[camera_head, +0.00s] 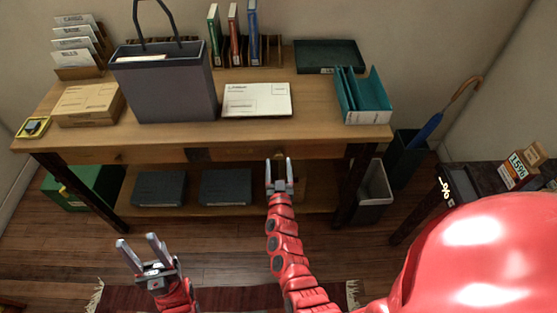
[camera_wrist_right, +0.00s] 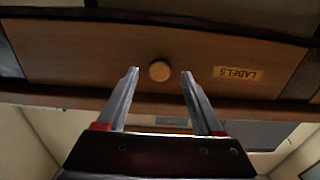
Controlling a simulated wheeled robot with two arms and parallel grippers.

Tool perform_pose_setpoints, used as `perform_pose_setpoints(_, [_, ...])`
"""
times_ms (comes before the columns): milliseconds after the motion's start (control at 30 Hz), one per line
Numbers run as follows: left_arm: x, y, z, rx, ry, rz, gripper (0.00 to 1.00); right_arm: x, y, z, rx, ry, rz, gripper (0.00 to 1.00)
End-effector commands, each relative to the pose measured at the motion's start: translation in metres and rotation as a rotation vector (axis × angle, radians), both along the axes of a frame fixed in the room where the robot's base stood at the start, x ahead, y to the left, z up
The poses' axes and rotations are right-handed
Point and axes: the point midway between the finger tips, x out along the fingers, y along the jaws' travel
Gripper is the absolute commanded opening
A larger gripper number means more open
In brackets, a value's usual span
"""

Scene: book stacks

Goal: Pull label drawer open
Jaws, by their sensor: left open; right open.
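The label drawer (camera_wrist_right: 120,55) is a wooden drawer front with a round knob (camera_wrist_right: 159,71) and a tag reading LABELS (camera_wrist_right: 238,73), which appears upside down in the right wrist view. The drawer looks shut. My right gripper (camera_wrist_right: 160,75) is open, its two fingertips on either side of the knob in that view; I cannot tell if they touch it. In the head view the right gripper (camera_head: 280,163) is at the desk's front edge. My left gripper (camera_head: 138,242) is open and empty, low over the floor at the left.
The wooden desk (camera_head: 330,105) holds a dark bag (camera_head: 182,95), a cardboard box (camera_head: 88,104), a white envelope (camera_head: 257,100) and a teal file holder (camera_head: 362,95). Dark boxes (camera_head: 226,186) lie on the lower shelf. A bin (camera_head: 373,185) stands at the right.

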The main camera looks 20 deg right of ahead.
Motion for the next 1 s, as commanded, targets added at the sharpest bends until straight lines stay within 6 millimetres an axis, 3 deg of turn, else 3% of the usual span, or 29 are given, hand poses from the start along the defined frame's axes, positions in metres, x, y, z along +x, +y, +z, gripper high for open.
perform_pose_setpoints(200, [0.000, 0.000, 0.001, 0.000, 0.000, 0.000, 0.50, 0.017, -0.005, 0.001, 0.000, -0.001, 0.000, 0.68])
perform_pose_setpoints(533, [0.000, 0.000, 0.001, 0.000, 0.000, 0.000, 0.50, 0.019, -0.006, 0.000, 0.000, 0.000, -0.001, 0.66])
perform_pose_setpoints(900, [0.000, 0.000, 0.001, 0.000, 0.000, 0.000, 0.50, 0.019, -0.006, 0.000, 0.000, 0.000, -0.001, 0.00])
perform_pose_setpoints(1000, [0.000, 0.000, 0.001, 0.000, 0.000, 0.000, 0.50, 0.019, -0.006, -0.001, 0.000, 0.000, -0.001, 0.00])
